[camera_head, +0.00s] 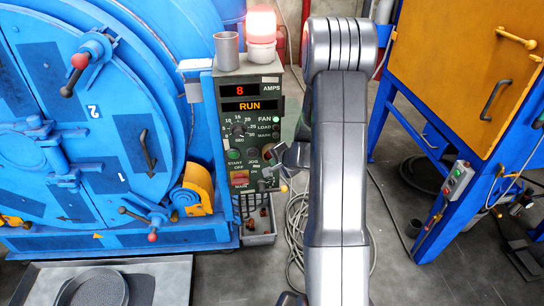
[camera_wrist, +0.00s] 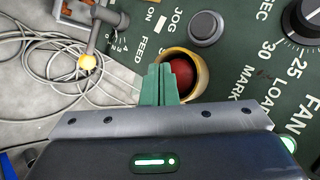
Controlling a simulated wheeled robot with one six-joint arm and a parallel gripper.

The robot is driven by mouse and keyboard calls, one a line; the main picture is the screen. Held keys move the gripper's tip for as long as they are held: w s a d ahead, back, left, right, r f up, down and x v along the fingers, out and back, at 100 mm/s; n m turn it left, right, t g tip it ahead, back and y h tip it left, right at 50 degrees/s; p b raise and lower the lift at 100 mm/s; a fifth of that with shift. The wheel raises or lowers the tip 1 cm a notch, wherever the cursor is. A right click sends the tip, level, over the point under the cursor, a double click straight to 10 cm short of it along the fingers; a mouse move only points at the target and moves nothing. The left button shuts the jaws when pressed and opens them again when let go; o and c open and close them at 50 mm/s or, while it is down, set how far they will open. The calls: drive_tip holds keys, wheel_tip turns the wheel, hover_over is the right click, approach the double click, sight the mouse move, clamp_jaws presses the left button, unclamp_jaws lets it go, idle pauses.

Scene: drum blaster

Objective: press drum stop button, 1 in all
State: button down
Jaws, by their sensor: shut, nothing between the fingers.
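The green control panel (camera_head: 250,115) stands right of the blue drum, with a display reading 8 AMPS and RUN. In the wrist view a red button (camera_wrist: 184,72) sits recessed in a yellow collar on the panel (camera_wrist: 235,70). It is probably the stop button; its label is not readable. My gripper (camera_wrist: 160,72) is shut and empty, its green fingertips in front of the collar's left part and just left of the red button. I cannot tell whether they touch. In the head view my gripper (camera_head: 277,157) is at the panel's lower right and hides the red button.
A grey button (camera_wrist: 206,28) by JOG and a black knob (camera_wrist: 304,18) are nearby. A yellow-tipped lever (camera_wrist: 88,62) stands out at the left. A red lamp (camera_head: 261,24) glows above the panel. An orange and blue machine (camera_head: 470,70) stands right. Cable lies on the floor.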

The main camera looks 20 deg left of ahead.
drive_tip(key=shift+w+a, duration=0.1)
drive_tip(key=shift+w, duration=0.05)
drive_tip(key=shift+w+a, duration=0.15)
drive_tip(key=shift+w, duration=0.1)
drive_tip(key=shift+w+a, duration=0.25)
drive_tip(key=shift+w, duration=0.2)
idle(1.0)
drive_tip(key=shift+s, duration=0.1)
drive_tip(key=shift+s+d+b, duration=0.5)
drive_tip(key=shift+s+b, duration=0.2)
drive_tip(key=shift+b, duration=0.15)
drive_tip(key=shift+s+d+b, duration=0.45)
drive_tip(key=shift+s+b, duration=0.2)
drive_tip(key=shift+s, duration=0.05)
drive_tip(key=shift+s+d+b, duration=0.4)
drive_tip(key=shift+s+b, duration=0.2)
drive_tip(key=shift+s, duration=0.15)
drive_tip(key=shift+s+d+b, duration=0.45)
drive_tip(key=shift+s+b, duration=0.2)
drive_tip(key=shift+s, duration=0.05)
